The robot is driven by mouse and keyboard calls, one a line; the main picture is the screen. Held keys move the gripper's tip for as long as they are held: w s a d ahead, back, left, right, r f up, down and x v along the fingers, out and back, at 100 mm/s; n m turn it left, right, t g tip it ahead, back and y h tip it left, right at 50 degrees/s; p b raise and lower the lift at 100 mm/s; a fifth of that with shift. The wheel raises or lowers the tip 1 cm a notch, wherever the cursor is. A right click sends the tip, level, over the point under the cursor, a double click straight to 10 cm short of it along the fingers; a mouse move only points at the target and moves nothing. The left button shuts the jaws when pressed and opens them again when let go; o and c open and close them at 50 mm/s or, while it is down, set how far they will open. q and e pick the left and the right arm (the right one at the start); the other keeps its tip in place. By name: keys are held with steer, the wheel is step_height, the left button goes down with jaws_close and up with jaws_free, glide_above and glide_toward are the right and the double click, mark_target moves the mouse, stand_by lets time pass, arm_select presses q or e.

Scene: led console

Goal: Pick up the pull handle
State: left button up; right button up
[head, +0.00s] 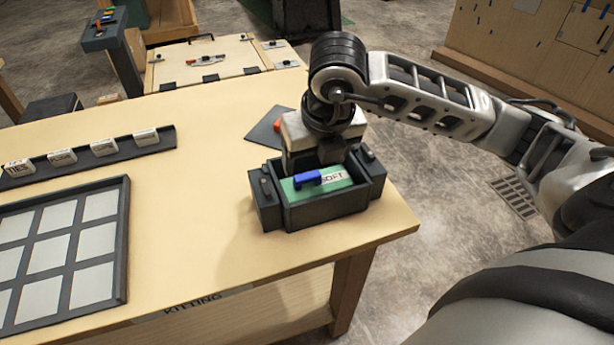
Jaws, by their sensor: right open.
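A small blue handle-shaped piece (308,179), which looks like the pull handle, lies on the green inside of a dark grey box (325,212). A white label (333,177) reading "SOFT" is just to its right. My right gripper (317,163) points down at the back of the box, just behind the blue piece in the picture. Its jaws are open, and the blue piece appears to be outside them. The fingertips are partly hidden, so I cannot tell whether they touch anything. My left gripper is not in view.
The box stands near the table's (205,220) right corner. A dark grey plate (262,136) with a red-orange piece (277,126) lies behind it. A compartmented tray (122,240) and a rack of labelled blocks (85,160) are at left. The table between is clear.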

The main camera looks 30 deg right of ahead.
mark_target(308, 176)
steer(key=shift+w+a+p+x, duration=0.15)
steer(key=shift+p+x, duration=0.2)
steer(key=shift+x, duration=1.15)
steer(key=shift+w+a+p+x, duration=0.1)
steer(key=shift+p+x, duration=0.2)
steer(key=shift+x, duration=1.25)
steer(key=shift+r, duration=0.1)
steer(key=c, duration=1)
